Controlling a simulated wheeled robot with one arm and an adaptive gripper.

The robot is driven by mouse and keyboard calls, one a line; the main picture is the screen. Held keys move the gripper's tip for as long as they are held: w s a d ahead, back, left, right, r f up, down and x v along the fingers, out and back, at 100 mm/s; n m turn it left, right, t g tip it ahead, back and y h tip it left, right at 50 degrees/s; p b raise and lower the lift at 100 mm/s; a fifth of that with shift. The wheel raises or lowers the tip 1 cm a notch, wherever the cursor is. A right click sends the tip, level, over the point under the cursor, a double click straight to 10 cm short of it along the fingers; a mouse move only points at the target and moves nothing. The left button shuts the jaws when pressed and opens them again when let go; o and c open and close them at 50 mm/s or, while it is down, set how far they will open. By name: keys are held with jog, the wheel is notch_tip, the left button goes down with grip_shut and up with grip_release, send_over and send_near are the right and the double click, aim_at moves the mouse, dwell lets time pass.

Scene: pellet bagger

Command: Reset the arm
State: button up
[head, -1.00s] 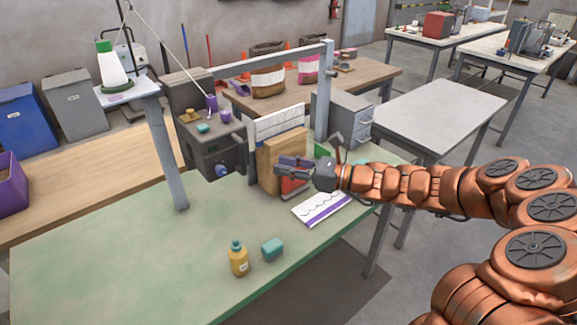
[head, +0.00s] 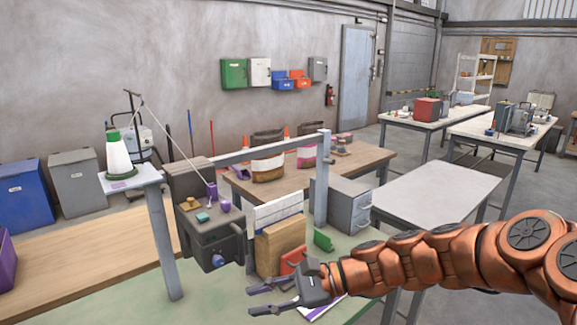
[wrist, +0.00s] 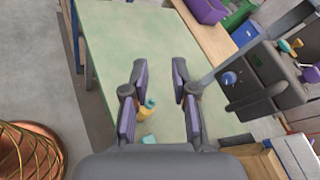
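My gripper (head: 276,299) is at the lower middle of the head view, at the end of my copper arm, in front of the wooden block and a red item. In the wrist view my gripper (wrist: 157,75) shows its two fingers spread wide apart with nothing between them. It points down over the green table (wrist: 108,42).
The grey machine (head: 213,230) with purple knobs stands left of my gripper. A brown wooden block (head: 279,246) and a white panel (head: 276,211) stand close behind it. A grey drawer cabinet (head: 343,203) and an empty pale table (head: 437,196) are to the right.

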jog(key=s+d+f+n+g+h, duration=0.15)
jog(key=s+n+h, duration=0.3)
jog(key=s, duration=0.45)
jog(key=s+d+f+n+h, duration=0.2)
jog(key=s+d+h, duration=0.1)
jog(key=s+d, duration=0.2)
jog(key=s+d+f+n+h, duration=0.2)
jog(key=s+d+h, duration=0.1)
jog(key=d, duration=0.6)
jog(key=s+d+f+n+h, duration=0.2)
jog(key=s+d+n+h, duration=0.1)
jog(key=s+d, duration=0.3)
jog(key=shift+s+d+f+t+h, duration=0.35)
jog(key=shift+d+h, duration=0.2)
jog(key=shift+d, duration=0.25)
